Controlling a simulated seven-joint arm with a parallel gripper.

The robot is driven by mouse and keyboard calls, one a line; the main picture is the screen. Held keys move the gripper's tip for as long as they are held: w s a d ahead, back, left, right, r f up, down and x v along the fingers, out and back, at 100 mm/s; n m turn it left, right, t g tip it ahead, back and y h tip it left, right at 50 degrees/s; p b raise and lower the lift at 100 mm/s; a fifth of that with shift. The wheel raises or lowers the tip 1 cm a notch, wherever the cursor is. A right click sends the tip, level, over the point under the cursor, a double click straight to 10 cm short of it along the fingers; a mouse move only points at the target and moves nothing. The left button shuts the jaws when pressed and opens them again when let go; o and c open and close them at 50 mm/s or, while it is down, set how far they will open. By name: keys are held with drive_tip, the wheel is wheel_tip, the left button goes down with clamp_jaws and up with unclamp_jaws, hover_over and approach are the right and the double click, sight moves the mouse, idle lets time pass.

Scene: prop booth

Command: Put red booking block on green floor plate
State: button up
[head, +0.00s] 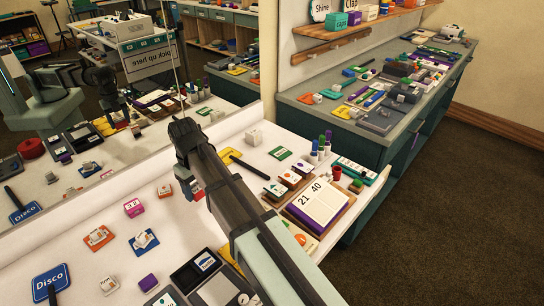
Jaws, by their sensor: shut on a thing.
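My gripper (189,184) is over the white table, left of the picture's middle. It is shut on a small red block (197,193), which is mostly hidden by the fingers and looks like the red booking block. A small green plate (280,153) lies flat on the table, to the right of and farther back than my gripper. It carries a pale label. The red block and the green plate are well apart.
An orange plate (98,237) and a blue plate (144,242) bear white pieces at left. A pink block (133,207) stands near them. A white cube (254,137), a yellow plate (228,156) and a calendar board (318,204) lie around my arm. A mirror stands behind the table.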

drive_tip(key=w+d+m, duration=0.2)
drive_tip(key=w+d, duration=0.7)
drive_tip(key=d, duration=0.3)
drive_tip(key=n, duration=0.1)
hover_over(281, 152)
drive_tip(key=shift+s+a+f, duration=0.1)
drive_tip(key=shift+f, duration=4.4)
drive_tip(key=shift+f, duration=0.15)
drive_tip(key=o, duration=1.1)
drive_tip(key=shift+c, duration=0.2)
wheel_tip(281, 152, up, 12)
drive_tip(key=shift+r, duration=0.2)
